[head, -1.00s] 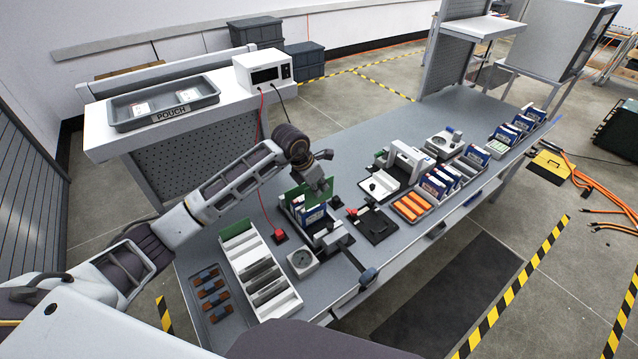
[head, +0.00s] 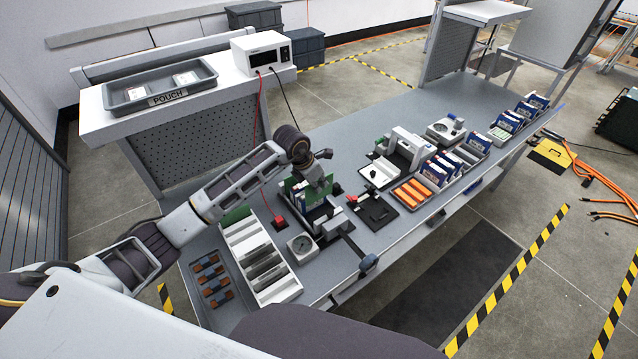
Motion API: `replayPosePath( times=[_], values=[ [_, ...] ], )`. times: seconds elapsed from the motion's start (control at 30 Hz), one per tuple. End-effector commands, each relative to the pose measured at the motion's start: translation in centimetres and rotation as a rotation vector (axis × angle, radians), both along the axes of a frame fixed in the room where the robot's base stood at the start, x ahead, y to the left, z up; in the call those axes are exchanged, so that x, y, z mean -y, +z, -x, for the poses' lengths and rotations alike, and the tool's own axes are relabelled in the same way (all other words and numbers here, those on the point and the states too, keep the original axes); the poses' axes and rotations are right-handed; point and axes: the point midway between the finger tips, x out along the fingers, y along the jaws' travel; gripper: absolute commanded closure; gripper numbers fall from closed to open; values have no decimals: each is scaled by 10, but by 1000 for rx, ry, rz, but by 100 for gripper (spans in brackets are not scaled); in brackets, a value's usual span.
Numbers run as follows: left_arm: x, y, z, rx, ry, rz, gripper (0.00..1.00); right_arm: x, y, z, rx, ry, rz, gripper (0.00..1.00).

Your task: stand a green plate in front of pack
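My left gripper (head: 319,174) is over the small fixture on the bench, pointing down. It appears shut on a green plate (head: 326,188), of which only a thin part shows under the fingers. Another green area (head: 291,189) shows just left of the fingers; I cannot tell whether it is the same plate. A green plate (head: 236,214) also shows at the back end of the white slotted rack (head: 284,291). My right gripper is out of view.
Bare bench (head: 345,140) lies behind.

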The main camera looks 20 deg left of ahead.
Motion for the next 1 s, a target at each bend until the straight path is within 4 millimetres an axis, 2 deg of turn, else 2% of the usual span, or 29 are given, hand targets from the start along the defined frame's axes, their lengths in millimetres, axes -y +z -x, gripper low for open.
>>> replayPosePath(
  times=[1.0],
  values=[
    [0, -56, 0, 1, 0, 0, 100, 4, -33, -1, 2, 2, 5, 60]
  ],
)
